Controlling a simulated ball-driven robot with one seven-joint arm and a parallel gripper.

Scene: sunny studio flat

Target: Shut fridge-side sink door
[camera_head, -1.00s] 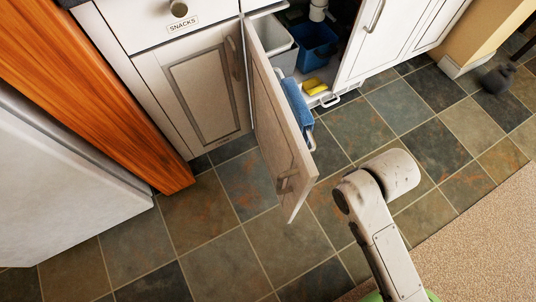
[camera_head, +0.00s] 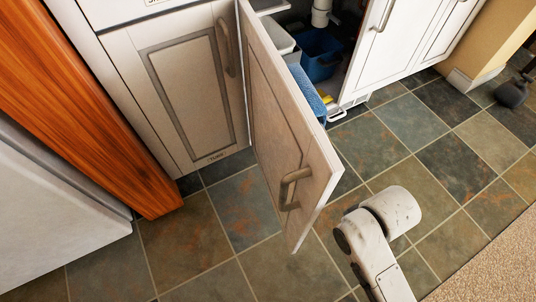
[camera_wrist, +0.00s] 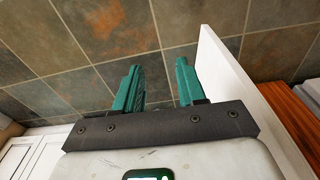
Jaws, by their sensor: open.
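The fridge-side sink door (camera_head: 283,135) stands wide open in the head view, swung out from the cabinet over the floor. Its bar handle (camera_head: 291,188) is near the free edge, on the face towards the left. A white panel (camera_wrist: 229,72), which looks like this door seen nearly edge-on, rises right of my gripper in the wrist view. My gripper (camera_wrist: 157,75) has two teal fingers spread apart with nothing between them. The panel is beside the right finger; I cannot tell whether they touch. The gripper does not show in the head view.
The open sink cabinet holds a blue bin (camera_head: 321,55) and a grey bin (camera_head: 280,47). A blue cloth (camera_head: 306,92) hangs behind the door. The other sink door (camera_head: 386,40) is right of the opening. A closed cabinet door (camera_head: 187,97) and wooden panel (camera_head: 90,110) are left. Tiled floor is clear.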

